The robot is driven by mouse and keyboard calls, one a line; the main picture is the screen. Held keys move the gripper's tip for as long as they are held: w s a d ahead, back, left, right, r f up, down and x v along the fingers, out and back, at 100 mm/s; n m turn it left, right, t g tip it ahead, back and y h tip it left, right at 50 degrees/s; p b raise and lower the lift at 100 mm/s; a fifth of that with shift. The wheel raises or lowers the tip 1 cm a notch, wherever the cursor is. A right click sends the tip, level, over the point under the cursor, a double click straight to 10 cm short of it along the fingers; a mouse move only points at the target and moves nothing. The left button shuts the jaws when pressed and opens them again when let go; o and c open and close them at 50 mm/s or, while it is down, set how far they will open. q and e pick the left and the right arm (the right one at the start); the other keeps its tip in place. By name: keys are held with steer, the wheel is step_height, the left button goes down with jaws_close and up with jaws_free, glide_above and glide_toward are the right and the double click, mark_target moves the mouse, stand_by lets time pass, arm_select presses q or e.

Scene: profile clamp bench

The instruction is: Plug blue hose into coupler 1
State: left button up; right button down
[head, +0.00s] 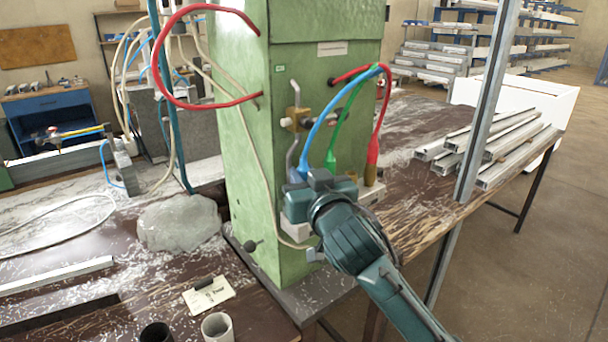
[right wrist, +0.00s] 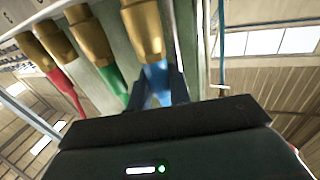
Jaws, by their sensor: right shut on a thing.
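The blue hose (head: 318,125) arcs down from the green machine's side, and its lower end is at my right gripper (head: 308,178). In the right wrist view my right gripper (right wrist: 165,98) is shut on the blue hose's end (right wrist: 156,80). The blue end is in line with a brass coupler (right wrist: 142,28) and meets its mouth; I cannot tell how deep it sits. No coupler number is readable, so I cannot tell which is coupler 1. In the head view my gripper hides this joint. My left gripper is out of view.
The green hose (head: 345,115) and red hose (head: 384,115) hang close to the right of the blue one. Their ends (right wrist: 112,86) (right wrist: 66,90) are at neighbouring brass couplers. The green machine column (head: 245,200) stands close on the left. Metal profiles (head: 490,150) lie at the right.

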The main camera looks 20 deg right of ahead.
steer(key=shift+f, duration=0.1)
steer(key=c, duration=1.2)
jaws_free()
steer(key=shift+s, duration=0.1)
arm_select(q)
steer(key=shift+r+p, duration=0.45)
steer(key=shift+p, duration=0.05)
arm_select(e)
steer(key=s, duration=0.8)
steer(key=shift+s+d, duration=0.2)
steer(key=shift+s, duration=0.15)
